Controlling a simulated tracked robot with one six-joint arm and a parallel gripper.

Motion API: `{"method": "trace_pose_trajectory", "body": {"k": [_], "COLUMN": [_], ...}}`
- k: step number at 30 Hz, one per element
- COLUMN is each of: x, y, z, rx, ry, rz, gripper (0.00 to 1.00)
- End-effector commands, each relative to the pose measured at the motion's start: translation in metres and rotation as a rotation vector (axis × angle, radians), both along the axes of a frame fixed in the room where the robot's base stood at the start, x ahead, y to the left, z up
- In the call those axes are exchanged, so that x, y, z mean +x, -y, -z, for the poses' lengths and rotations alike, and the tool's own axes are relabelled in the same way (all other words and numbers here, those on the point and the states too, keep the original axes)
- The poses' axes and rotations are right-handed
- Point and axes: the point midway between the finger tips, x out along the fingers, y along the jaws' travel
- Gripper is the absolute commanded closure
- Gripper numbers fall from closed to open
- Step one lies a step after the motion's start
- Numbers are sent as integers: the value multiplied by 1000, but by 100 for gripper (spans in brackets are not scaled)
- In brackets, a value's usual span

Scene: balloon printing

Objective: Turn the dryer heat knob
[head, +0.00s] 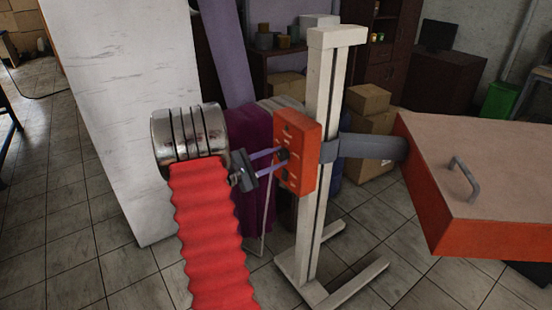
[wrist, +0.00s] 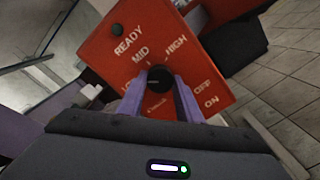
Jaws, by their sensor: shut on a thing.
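The dryer's orange control box (head: 297,160) is mounted on a pale upright post. In the wrist view its tilted face (wrist: 205,75) carries the words READY, MID, HIGH, OFF and ON. The black round heat knob (wrist: 159,78) sits below MID and HIGH. My gripper (wrist: 160,92) is shut on this knob, with one purple finger on each side. In the head view my gripper (head: 281,157) reaches the box face from the left. The fingers partly hide the knob's lower sides and the lettering at its left. I cannot tell the knob's exact setting.
A dark round part (wrist: 115,30) sits beside READY. The pale post (head: 328,100) stands on a forked base. A grey arm joins it to the orange dryer hood (head: 480,170) at right. Cardboard boxes (head: 368,125) stand behind. Tiled floor is open at left.

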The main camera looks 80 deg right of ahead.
Motion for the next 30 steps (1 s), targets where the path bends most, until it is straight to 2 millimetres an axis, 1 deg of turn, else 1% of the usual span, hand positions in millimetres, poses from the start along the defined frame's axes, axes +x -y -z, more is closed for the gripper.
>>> {"method": "trace_pose_trajectory", "body": {"k": [1,11,25,26,30], "x": [1,1,0,0,-1], "y": [-1,-1,-2,-2,-1], "z": [6,6,7,7,6], "rx": [33,129,143,143,141], "ry": [-24,-133,-147,-147,-146], "rz": [-4,-3,-1,-1,-1], "gripper": [91,90,90,67,57]}}
